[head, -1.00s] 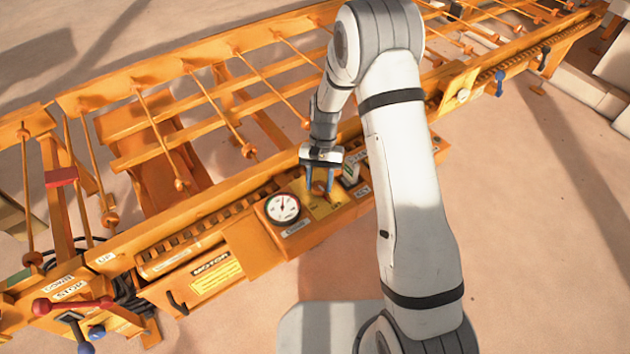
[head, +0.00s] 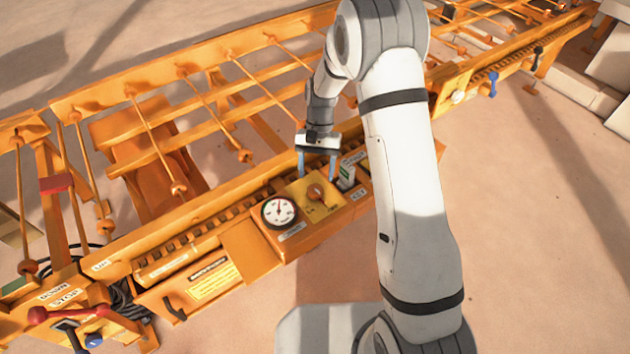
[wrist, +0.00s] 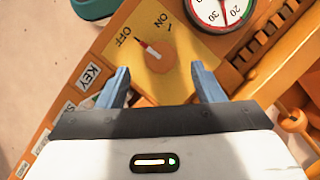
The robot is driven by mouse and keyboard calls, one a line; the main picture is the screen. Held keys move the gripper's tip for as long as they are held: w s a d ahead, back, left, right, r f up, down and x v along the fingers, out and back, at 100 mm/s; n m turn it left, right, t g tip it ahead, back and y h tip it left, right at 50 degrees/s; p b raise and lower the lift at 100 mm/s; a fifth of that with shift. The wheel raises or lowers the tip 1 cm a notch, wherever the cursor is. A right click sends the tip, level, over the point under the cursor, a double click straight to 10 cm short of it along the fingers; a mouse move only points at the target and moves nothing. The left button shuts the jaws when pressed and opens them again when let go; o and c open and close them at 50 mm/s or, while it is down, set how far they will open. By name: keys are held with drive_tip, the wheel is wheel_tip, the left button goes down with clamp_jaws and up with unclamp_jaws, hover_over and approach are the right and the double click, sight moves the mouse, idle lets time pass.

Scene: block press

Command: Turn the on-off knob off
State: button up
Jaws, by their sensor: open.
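The on-off knob (head: 315,192) is a small orange knob on a yellow plate (head: 330,206) of the orange control box. In the wrist view the knob (wrist: 153,52) shows a white and red mark that points toward the OFF label (wrist: 124,36), away from the ON label (wrist: 164,20). My gripper (head: 317,178) is open and empty, above and behind the knob in the head view. In the wrist view my gripper's blue fingers (wrist: 161,78) stand wide apart, one to each side of the knob's line, and do not touch it.
A round white gauge (head: 279,212) is left of the knob. Orange rails with rods run behind. A red-handled lever (head: 68,313) is at the lower left. The floor in front is clear.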

drive_tip(key=shift+v, duration=1.4)
drive_tip(key=s+d+r+t+p, duration=0.1)
drive_tip(key=s+d+r, duration=0.2)
drive_tip(key=r, duration=0.3)
drive_tip(key=s+d+r+n+t+p, duration=0.1)
drive_tip(key=s+d+r+t, duration=0.15)
drive_tip(key=r, duration=0.35)
drive_tip(key=s+d+r+p, duration=0.1)
drive_tip(key=s+d+r, duration=0.1)
drive_tip(key=s+r, duration=0.35)
drive_tip(key=s+d+r+t+p, duration=0.1)
drive_tip(key=s+d+r+t, duration=0.1)
drive_tip(key=s, duration=0.4)
drive_tip(key=s+d+r+n+t+p, duration=0.1)
drive_tip(key=s+d+r, duration=0.2)
drive_tip(key=s+r, duration=0.2)
drive_tip(key=shift+s+r+t+h, duration=0.3)
drive_tip(key=shift+s+t+h, duration=0.05)
drive_tip(key=shift+s+h, duration=0.1)
